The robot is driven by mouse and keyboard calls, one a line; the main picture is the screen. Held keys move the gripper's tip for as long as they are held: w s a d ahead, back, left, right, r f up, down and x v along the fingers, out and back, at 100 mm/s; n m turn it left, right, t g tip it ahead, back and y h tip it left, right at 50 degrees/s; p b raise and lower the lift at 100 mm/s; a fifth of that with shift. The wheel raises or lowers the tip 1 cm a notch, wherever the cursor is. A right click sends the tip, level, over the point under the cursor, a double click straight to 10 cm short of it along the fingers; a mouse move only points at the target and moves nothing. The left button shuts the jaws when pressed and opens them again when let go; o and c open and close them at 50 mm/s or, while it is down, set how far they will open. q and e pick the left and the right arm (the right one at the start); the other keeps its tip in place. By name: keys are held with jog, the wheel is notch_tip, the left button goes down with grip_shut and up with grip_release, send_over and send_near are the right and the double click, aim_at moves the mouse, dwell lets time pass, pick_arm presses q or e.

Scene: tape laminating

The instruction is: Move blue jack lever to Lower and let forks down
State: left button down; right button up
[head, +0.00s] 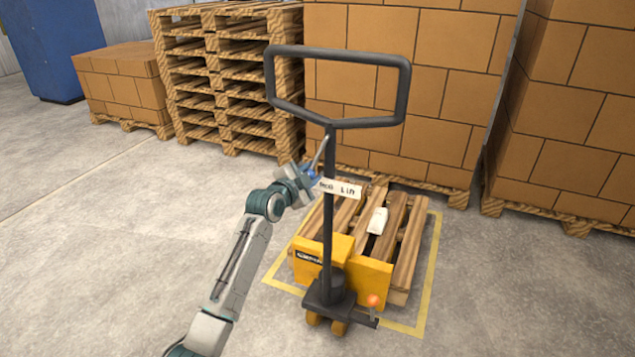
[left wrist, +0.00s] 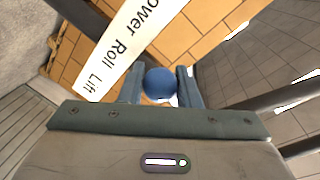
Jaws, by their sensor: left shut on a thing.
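The blue knob of the jack lever (left wrist: 159,83) sits between the two fingers of my left gripper (left wrist: 160,88) in the left wrist view, and the gripper is shut on it. The yellow pallet jack (head: 375,280) stands at a wooden pallet (head: 408,240). Its forks are hidden under the pallet, so their height cannot be told.
The black handle loop (head: 340,123) rises above the gripper. Stacked cartons (head: 400,80) and a pile of empty pallets (head: 190,75) stand behind. A yellow floor outline (head: 428,280) surrounds the pallet. The floor at left is clear.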

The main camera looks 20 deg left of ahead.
pick_arm(q)
jog(key=shift+a+r+m, duration=0.35)
jog(key=shift+a+m, duration=0.45)
pick_arm(e)
jog(key=shift+r, duration=0.8)
jog(key=shift+s, duration=0.1)
pick_arm(q)
jog(key=c, duration=1.1)
grip_release()
pick_arm(e)
jog(key=shift+a, duration=0.1)
pick_arm(q)
jog(key=shift+s, duration=0.1)
jog(key=s, duration=0.3)
jog(key=s+a+r, duration=0.1)
jog(key=s, duration=0.6)
jog(key=shift+s+a+r+b, duration=0.2)
jog(key=shift+r+b, duration=0.1)
pick_arm(e)
jog(key=shift+r, duration=0.5)
